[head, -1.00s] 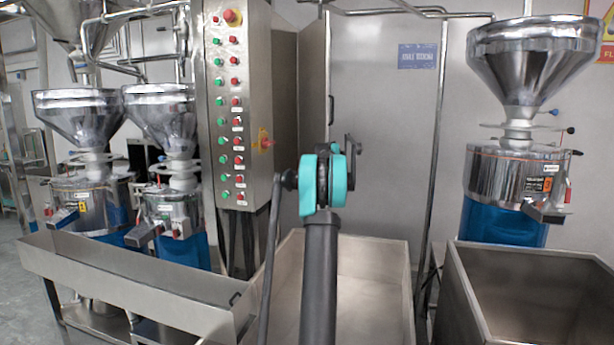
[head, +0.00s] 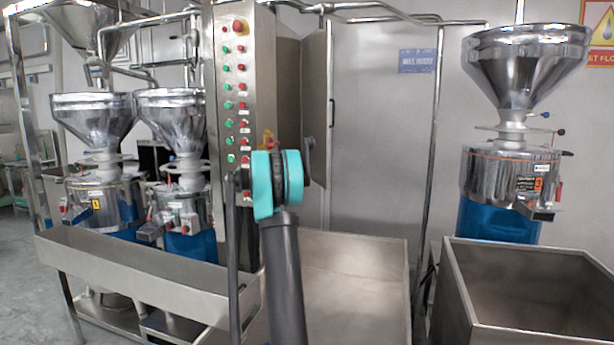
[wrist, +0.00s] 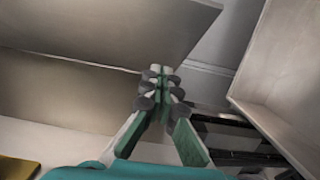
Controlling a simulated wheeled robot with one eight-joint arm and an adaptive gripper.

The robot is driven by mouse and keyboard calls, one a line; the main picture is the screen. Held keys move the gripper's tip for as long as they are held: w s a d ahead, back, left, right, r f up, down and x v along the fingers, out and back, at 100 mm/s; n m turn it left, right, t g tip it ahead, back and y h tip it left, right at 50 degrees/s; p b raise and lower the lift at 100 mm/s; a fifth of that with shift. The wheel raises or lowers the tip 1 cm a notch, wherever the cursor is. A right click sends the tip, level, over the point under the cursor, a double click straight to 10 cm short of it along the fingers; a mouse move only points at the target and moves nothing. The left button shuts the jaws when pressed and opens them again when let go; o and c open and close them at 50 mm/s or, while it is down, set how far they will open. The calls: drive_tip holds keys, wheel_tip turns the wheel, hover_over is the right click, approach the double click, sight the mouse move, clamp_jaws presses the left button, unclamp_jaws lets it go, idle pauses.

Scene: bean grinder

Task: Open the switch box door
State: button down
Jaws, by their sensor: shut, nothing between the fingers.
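The switch box (head: 239,60) is a tall steel cabinet with red and green buttons, left of centre in the head view. A flat grey panel, which looks like its door (head: 315,85), stands out at an angle on its right side, with a gap between. In the wrist view a broad grey panel (wrist: 130,25), probably this door, spans the top; a brownish surface lies below it. My gripper (wrist: 160,72) is shut and empty, its fingertips at the panel's lower edge; contact cannot be told. My teal wrist hides the fingers in the head view.
A steel trough (head: 345,275) lies below my arm, with another bin (head: 530,285) at the right. Grinders with hoppers (head: 530,65) stand at the right and left. A vertical pipe (head: 433,150) runs behind the trough.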

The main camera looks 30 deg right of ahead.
approach(320, 170)
drive_tip(key=w, duration=0.5)
drive_tip(key=d, duration=0.2)
drive_tip(key=s+d, duration=0.1)
drive_tip(key=d, duration=0.1)
drive_tip(key=shift+s+d, duration=0.1)
drive_tip(key=shift+d, duration=0.45)
